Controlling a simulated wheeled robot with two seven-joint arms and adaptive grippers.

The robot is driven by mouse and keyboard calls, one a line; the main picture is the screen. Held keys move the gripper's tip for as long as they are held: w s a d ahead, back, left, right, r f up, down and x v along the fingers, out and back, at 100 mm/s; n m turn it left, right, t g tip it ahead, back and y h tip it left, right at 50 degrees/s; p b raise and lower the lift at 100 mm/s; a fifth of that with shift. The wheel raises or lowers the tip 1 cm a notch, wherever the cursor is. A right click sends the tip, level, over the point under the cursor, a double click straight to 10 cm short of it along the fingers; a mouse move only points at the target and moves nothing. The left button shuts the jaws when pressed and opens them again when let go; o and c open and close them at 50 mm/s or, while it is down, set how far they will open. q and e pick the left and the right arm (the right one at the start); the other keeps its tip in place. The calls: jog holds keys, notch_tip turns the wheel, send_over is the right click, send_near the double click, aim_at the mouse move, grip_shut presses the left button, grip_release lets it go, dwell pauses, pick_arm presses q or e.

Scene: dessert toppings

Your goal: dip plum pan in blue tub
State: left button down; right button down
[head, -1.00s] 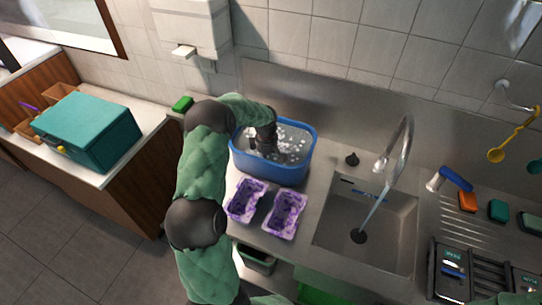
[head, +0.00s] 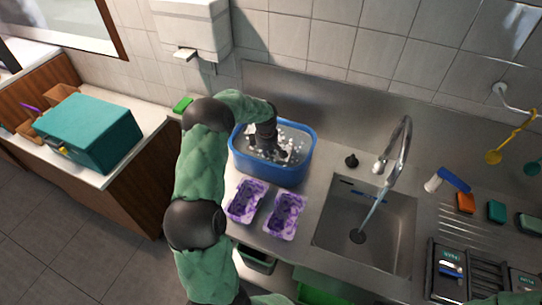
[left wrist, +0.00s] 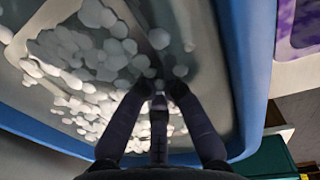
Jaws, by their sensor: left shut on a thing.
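The blue tub (head: 273,175) stands on the counter left of the sink, holding water with white foam. My left gripper (head: 279,155) points down inside it. In the left wrist view its fingertips (left wrist: 163,88) are close together among the foam, shut on a greyish pan-like piece (left wrist: 132,25) whose rim shows partly. Foam hides most of that piece, and I cannot tell its colour. Two pans with purple smears, a left one (head: 246,202) and a right one (head: 286,215), sit on the counter in front of the tub. My right gripper is not in view.
The sink (head: 370,250) is right of the pans, with water running from its tap (head: 403,150). A black rack (head: 475,272) and coloured sponges (head: 465,202) are further right. A teal box (head: 90,135) stands on the left counter. A green sponge (head: 183,104) lies behind my left arm.

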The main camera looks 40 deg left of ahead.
pick_arm(q)
notch_tip(320, 180, up, 13)
jog(key=p, duration=0.6)
dwell(0.9)
dwell(1.0)
